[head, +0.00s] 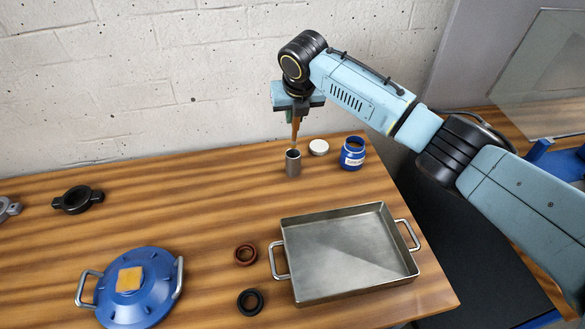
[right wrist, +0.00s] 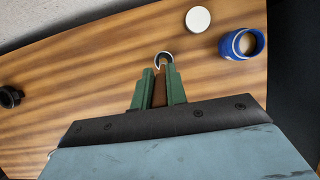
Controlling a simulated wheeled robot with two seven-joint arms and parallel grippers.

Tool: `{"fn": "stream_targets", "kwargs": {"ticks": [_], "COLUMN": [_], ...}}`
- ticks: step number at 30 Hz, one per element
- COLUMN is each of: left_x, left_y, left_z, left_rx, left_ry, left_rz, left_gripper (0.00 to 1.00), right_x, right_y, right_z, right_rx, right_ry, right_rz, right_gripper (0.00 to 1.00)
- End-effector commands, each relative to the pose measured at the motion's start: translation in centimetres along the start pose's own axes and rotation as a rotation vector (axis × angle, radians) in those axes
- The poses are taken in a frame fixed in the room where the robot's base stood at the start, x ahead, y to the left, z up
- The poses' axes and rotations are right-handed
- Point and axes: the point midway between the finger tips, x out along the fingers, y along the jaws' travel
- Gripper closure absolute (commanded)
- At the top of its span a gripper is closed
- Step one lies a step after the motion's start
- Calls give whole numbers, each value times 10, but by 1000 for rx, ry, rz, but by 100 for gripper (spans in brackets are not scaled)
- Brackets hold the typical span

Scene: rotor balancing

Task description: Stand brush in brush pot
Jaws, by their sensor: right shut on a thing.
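The brush (head: 295,131) has a brown handle and hangs upright from my right gripper (head: 297,112). My right gripper is shut on the handle. The brush pot (head: 293,165) is a small grey metal cylinder standing on the table below it. The brush's lower end is at the pot's mouth in the head view; I cannot tell how far inside it is. In the right wrist view, the brown handle (right wrist: 160,90) sits between the green fingers, and the pot's rim (right wrist: 164,56) shows just beyond their tips. My left gripper is not in view.
A white lid (head: 319,147) and an open blue jar (head: 352,155) stand right of the pot.

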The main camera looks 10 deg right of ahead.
Motion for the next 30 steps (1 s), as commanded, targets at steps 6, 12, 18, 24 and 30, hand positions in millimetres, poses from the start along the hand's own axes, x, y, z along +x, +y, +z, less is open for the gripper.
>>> {"fn": "stream_targets", "kwargs": {"ticks": [6,12,18,24,30], "left_x": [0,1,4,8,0], "left_y": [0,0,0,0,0], "left_z": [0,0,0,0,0], "left_rx": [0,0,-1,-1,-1], "left_ry": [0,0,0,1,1], "left_rz": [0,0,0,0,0], "left_gripper": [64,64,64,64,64], "right_x": [0,12,43,70,88], "right_y": [0,0,0,0,0], "right_z": [0,-6,-18,-30,-39], "right_rx": [-2,-1,0,0,-1], "right_ry": [0,2,3,4,6], "right_rz": [1,1,1,-1,-1], "right_gripper": [100,100,100,100,100]}}
